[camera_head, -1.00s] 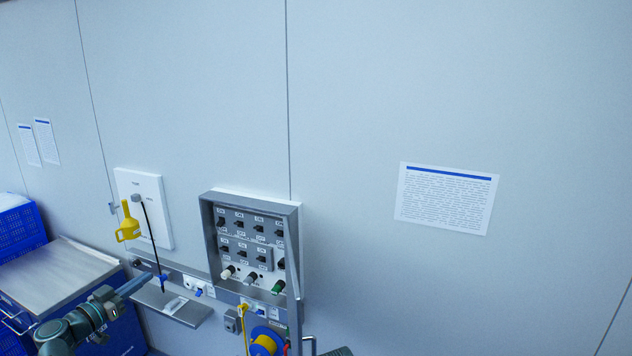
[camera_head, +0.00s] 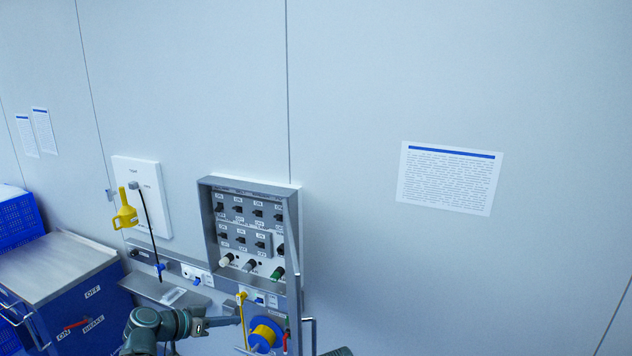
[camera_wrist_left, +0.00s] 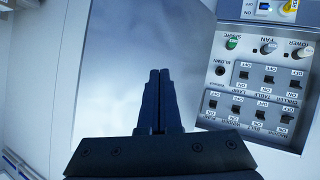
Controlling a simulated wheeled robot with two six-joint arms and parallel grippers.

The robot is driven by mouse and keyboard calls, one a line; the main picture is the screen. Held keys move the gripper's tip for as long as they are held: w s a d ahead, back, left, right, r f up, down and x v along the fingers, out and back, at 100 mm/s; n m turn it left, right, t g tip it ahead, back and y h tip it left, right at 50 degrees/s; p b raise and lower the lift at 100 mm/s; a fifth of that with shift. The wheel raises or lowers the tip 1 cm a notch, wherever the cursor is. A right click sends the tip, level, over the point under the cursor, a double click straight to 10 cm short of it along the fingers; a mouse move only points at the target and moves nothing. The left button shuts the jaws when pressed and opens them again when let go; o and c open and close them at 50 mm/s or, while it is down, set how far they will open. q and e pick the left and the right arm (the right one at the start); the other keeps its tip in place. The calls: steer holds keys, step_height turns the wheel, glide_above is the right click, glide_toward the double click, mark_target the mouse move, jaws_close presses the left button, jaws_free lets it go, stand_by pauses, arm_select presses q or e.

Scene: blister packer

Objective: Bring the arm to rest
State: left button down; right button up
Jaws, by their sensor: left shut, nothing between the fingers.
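My left gripper (camera_head: 236,321) is at the lower middle of the head view. It points right, below the control box and close to the yellow-and-blue reel; I cannot tell whether it touches anything there. In the left wrist view its two dark fingers (camera_wrist_left: 158,102) are together with nothing between them. Behind the fingers is a smooth grey panel (camera_wrist_left: 112,62), with the control box face (camera_wrist_left: 255,85) upside down to its right. My right gripper does not show.
The open control box (camera_head: 250,228) with switches and knobs hangs on the wall. Below it are a reel (camera_head: 266,335), a rail and a small shelf (camera_head: 160,290). A yellow funnel-like item (camera_head: 125,214) hangs left. A blue cart (camera_head: 62,268) stands at left.

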arm_select(q)
steer(key=s+d+f+n+g+y+b, duration=0.1)
steer(key=s+d+f+g+y+b, duration=0.3)
steer(key=s+d+f+b, duration=0.3)
steer(key=s+d+f+n+g+y+b, duration=0.1)
steer(key=s+d+f+g+y+b, duration=0.4)
steer(key=s+d+f, duration=0.4)
steer(key=s+f+y+b, duration=0.1)
steer(key=s+f+b, duration=0.1)
steer(key=s+f, duration=0.4)
step_height(320, 180, down, 6)
steer(key=shift+r+y, duration=0.2)
steer(key=shift+y, duration=0.1)
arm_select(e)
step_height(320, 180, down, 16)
